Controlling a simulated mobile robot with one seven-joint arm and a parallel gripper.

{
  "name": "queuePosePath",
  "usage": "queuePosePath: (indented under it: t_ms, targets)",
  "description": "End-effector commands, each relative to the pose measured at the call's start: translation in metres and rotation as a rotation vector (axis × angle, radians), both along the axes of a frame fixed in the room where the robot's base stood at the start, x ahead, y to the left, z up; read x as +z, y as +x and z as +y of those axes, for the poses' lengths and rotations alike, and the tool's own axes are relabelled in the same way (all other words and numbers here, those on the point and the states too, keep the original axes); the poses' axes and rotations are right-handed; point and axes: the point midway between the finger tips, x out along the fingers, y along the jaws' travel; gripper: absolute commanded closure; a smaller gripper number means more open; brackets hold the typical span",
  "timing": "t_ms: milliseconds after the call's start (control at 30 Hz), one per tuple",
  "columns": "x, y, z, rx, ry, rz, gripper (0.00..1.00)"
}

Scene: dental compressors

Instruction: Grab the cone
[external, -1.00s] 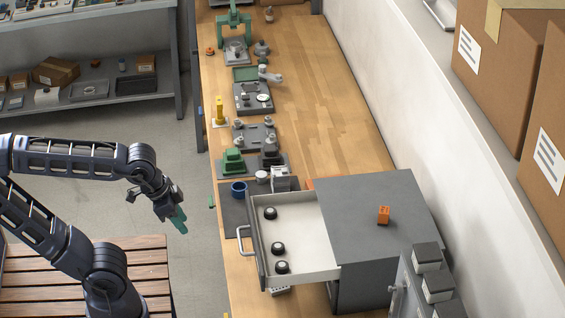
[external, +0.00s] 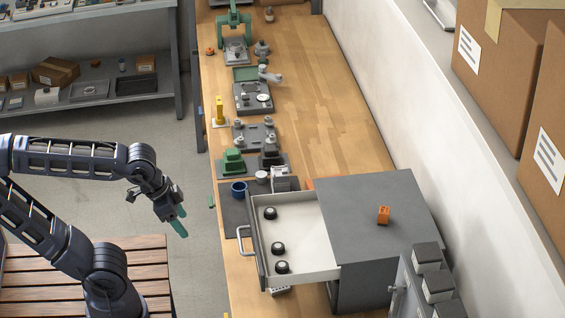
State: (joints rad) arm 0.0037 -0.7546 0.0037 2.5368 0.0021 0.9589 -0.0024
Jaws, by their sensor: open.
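My gripper (external: 177,222), with green fingertips, hangs over the floor left of the workbench, near the open drawer's handle side. It is open and I see nothing clearly held in it. I cannot make out a sure cone. A slim yellow upright piece (external: 220,112) stands on a pale base at the bench's left edge, well beyond the gripper. A small orange-red piece (external: 210,51) sits at the far left of the bench; its shape is too small to tell.
A grey cabinet (external: 375,210) with an open drawer (external: 305,240) holding three black round pieces stands on the workbench. An orange block (external: 383,215) lies on its top. Green and grey fixtures line the bench's left side. The bench's right side (external: 330,110) is clear.

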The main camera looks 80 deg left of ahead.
Motion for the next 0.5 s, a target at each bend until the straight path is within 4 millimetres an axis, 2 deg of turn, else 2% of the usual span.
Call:
queuePosePath:
  t_ms: [167, 300, 500]
  targets:
    - [0.019, 0.001, 0.000, 0.000, 0.000, -0.004, 0.40]
    - [0.055, 0.001, 0.000, 0.000, 0.000, -0.006, 0.40]
    - [0.062, 0.020, 0.012, 0.098, -0.047, 0.048, 0.40]
